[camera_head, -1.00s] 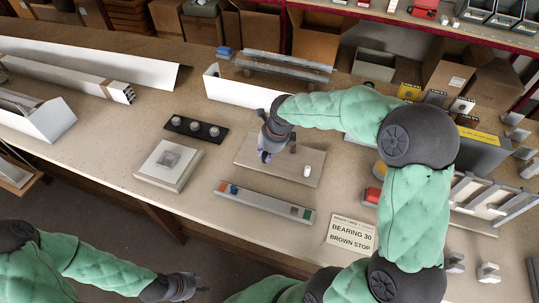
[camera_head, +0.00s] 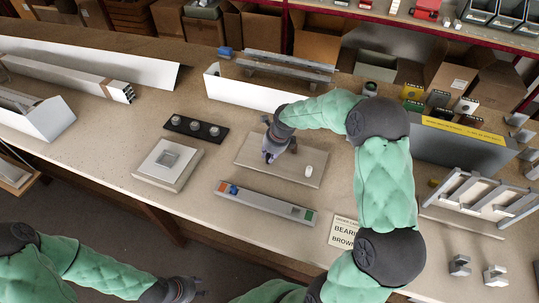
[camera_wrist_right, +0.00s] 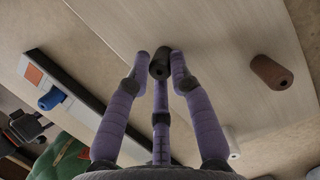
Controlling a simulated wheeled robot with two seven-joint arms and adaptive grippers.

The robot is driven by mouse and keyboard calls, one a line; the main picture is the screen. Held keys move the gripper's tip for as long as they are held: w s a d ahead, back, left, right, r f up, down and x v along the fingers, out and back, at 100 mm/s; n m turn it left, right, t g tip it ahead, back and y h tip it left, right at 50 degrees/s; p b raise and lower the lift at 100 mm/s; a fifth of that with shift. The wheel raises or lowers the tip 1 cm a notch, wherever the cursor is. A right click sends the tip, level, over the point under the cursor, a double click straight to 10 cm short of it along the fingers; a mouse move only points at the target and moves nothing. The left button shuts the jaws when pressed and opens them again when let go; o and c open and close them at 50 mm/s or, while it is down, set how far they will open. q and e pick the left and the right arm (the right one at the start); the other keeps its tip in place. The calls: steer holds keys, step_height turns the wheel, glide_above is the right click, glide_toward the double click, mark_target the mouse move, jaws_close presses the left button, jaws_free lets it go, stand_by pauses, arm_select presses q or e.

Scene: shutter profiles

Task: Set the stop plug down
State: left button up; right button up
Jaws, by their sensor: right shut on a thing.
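My right gripper (camera_head: 268,157) is low over the pale board (camera_head: 250,174) in the middle of the bench. In the right wrist view its purple fingers are shut on a dark plug (camera_wrist_right: 159,67); I cannot tell whether the plug touches the board. A brown plug (camera_wrist_right: 272,72) and a white plug (camera_wrist_right: 233,141) are on the board, apart from the fingers; the white one also shows in the head view (camera_head: 309,171). My left gripper (camera_head: 185,290) is in front of the bench; its finger state is unclear.
A grey tray (camera_head: 265,203) with coloured squares and a blue plug (camera_wrist_right: 50,98) lies in front of the board. A black strip (camera_head: 195,129) with several knobs is to the left. My right arm partly hides the order card (camera_head: 343,231).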

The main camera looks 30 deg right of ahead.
steer(key=shift+r, duration=0.1)
steer(key=o, duration=0.8)
steer(key=shift+f, duration=0.2)
steer(key=shift+o, duration=0.2)
steer(key=shift+r, duration=0.1)
steer(key=shift+r, duration=0.2)
steer(key=p+v, duration=0.2)
steer(key=v, duration=0.9)
steer(key=shift+r, duration=0.4)
steer(key=shift+s, duration=0.15)
